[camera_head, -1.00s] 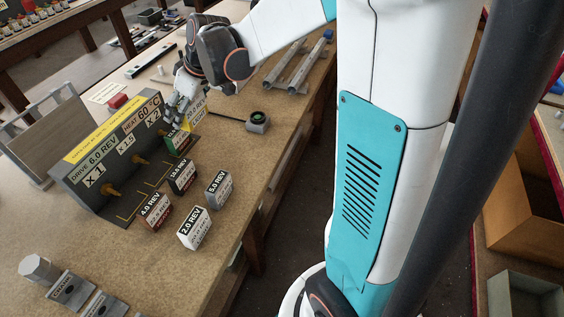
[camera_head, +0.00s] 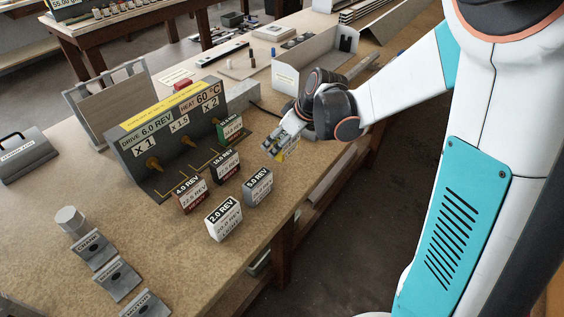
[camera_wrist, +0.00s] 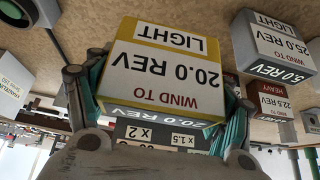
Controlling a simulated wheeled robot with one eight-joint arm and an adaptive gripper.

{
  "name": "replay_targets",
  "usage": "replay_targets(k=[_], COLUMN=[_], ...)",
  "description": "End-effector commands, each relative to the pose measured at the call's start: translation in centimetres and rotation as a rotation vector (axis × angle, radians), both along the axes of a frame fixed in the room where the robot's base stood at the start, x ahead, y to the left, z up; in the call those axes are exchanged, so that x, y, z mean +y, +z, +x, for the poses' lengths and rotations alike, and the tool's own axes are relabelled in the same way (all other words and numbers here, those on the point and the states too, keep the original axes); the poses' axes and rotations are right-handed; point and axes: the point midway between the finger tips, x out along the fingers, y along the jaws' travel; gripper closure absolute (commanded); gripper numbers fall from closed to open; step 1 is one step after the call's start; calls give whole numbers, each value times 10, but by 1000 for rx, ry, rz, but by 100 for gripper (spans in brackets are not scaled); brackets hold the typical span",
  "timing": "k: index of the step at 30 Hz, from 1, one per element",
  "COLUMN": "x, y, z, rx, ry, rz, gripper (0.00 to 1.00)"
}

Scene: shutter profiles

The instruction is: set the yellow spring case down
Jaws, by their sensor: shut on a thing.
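My gripper (camera_head: 284,143) is shut on the yellow spring case (camera_head: 290,151), right of the drive panel and above the wood table near its front edge. In the wrist view, the case (camera_wrist: 165,65) fills the middle between the fingers, upside down in the picture. In the head view the gripper hides most of the case. I cannot tell the gap between its underside and the table.
The grey drive panel (camera_head: 133,146) with brass pegs stands at the left. A green case (camera_head: 231,130) is at its right end. Grey (camera_head: 258,186), white (camera_head: 224,219), red (camera_head: 192,194) and black (camera_head: 226,165) cases stand in front. A white-walled tray (camera_head: 290,76) is behind my gripper.

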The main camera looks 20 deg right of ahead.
Motion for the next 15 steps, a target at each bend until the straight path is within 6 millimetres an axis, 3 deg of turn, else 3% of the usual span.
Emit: replay_targets(k=[3,10,15], x=[0,0,0], y=[-21,-34,-58], z=[0,0,0], rx=[0,0,0], ry=[0,0,0], rz=[0,0,0], gripper=[56,56,56])
